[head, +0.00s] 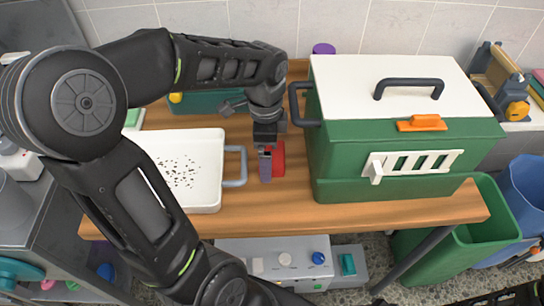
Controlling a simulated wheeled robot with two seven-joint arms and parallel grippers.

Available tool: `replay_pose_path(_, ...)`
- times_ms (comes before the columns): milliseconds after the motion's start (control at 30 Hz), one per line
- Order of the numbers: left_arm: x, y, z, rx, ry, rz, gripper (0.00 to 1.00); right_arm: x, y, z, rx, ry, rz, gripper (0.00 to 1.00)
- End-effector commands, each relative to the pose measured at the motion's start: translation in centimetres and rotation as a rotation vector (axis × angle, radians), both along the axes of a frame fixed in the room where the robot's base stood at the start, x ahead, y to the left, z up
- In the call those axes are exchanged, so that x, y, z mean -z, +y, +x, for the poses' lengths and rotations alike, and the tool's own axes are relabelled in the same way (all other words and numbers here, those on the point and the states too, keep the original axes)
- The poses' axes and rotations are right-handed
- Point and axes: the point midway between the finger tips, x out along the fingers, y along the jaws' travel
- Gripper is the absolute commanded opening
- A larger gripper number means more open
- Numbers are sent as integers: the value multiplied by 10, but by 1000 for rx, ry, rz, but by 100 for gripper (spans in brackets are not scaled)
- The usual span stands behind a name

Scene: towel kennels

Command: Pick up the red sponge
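The red sponge (279,158) lies on the wooden table between the white tray and the green kennel. My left gripper (268,165) points down right at the sponge, with a grey finger in front of its left part. The sponge shows to the right of that finger. The other finger is hidden, so I cannot tell whether the gripper is open or shut on the sponge. My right gripper is not clearly in view; only dark arm parts show at the bottom right edge.
A white tray (205,198) with dark specks and a grey handle (236,168) stands close left. The green kennel (340,165) with a white lid (350,85) and dark side handle (294,104) stands close right. Bare table (290,212) lies in front of the sponge.

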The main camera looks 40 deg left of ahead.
Motion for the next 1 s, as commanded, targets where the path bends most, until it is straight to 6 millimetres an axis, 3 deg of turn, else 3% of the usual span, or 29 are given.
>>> replay_pose_path(67, 0, 0, 0, 0, 0, 0, 98, 0, 0, 0, 0, 0, 0, 36)
replay_pose_path(700, 0, 0, 0, 0, 0, 0, 46, 0, 0, 0, 0, 0, 0, 36)
replay_pose_path(1000, -3, 0, 0, 0, -1, 1, 45, 0, 0, 0, 0, 0, 0, 36)
